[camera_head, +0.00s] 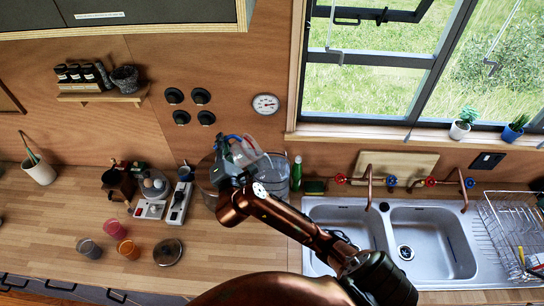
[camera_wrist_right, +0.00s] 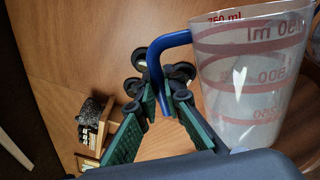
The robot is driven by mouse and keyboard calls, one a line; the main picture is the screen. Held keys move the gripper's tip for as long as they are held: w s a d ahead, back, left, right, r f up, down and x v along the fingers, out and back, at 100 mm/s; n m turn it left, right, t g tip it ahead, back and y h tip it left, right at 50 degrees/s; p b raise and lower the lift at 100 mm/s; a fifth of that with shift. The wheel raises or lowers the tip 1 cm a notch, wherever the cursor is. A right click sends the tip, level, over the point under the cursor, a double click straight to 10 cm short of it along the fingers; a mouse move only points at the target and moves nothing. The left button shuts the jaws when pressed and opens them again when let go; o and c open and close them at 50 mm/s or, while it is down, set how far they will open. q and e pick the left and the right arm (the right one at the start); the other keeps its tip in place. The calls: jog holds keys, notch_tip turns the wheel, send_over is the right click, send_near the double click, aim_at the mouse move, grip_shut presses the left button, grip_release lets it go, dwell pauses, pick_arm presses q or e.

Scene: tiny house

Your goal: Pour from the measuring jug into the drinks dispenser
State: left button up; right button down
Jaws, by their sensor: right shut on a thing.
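The measuring jug (camera_head: 245,151) is clear with a blue handle and red markings. It also fills the right of the right wrist view (camera_wrist_right: 250,85). My right gripper (camera_head: 229,150) is shut on the blue handle, between its green finger pads (camera_wrist_right: 163,103). The jug is held up above the back of the counter, near the wall. A clear container (camera_head: 277,176), seemingly the drinks dispenser, stands below and beside it, partly hidden by my right arm and the jug. I cannot tell the jug's exact tilt or its contents. My left gripper is not in view.
A green bottle (camera_head: 296,173) stands right of the container, before the double sink (camera_head: 400,235). A copper-coloured pot (camera_head: 208,190) stands close by. The front left counter (camera_head: 40,240) is clear.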

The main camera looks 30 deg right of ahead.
jog(key=shift+s+d+r+m, duration=0.25)
jog(key=shift+d+r+m, duration=0.35)
jog(key=shift+r, duration=0.25)
dwell(1.9)
jog(key=shift+a, duration=0.1)
